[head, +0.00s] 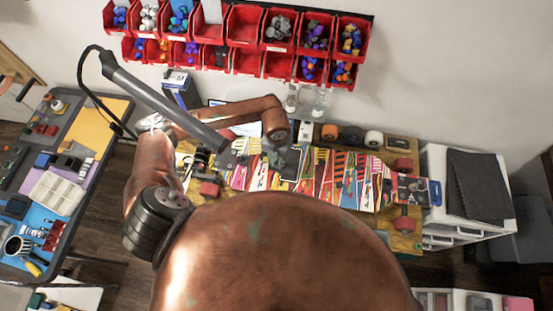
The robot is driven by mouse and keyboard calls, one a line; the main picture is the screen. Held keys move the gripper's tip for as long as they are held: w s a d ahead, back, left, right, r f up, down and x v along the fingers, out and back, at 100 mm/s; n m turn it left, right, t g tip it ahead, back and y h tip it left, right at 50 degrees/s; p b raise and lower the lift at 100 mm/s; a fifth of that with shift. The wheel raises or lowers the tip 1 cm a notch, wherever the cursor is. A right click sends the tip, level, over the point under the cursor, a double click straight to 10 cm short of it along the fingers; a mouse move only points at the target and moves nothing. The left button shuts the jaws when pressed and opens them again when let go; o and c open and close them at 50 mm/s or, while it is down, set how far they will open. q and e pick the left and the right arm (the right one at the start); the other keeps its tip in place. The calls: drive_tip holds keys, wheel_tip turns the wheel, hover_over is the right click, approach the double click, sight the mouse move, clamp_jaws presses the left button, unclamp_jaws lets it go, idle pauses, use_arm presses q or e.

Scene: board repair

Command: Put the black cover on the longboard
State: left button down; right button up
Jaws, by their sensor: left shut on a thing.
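The longboard (320,180) lies across the wooden workbench, its underside up, with a colourful striped graphic and red wheels at its ends. My left gripper (279,157) is over the left-middle part of the board, its arm coming in from the left. It is shut on a dark flat piece, which looks like the black cover (292,164). The cover is at or just above the board; I cannot tell whether it touches. The gripper hides part of it. My right gripper is not in view.
Red bins (245,25) with small parts hang on the wall. A tool table (110,105) stands left, and a white drawer unit (436,165) right. Wheels and rolls (350,136) line the bench's back.

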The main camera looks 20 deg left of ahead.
use_arm(q)
drive_tip(key=shift+s+f+n, duration=0.1)
drive_tip(key=shift+n, duration=0.7)
drive_tip(key=shift+f, duration=0.25)
drive_tip(key=shift+f+b, duration=1.6)
drive_tip(key=shift+f, duration=1)
drive_tip(key=shift+f+b, duration=0.25)
drive_tip(key=shift+b, duration=0.1)
drive_tip(key=shift+f+b, duration=0.35)
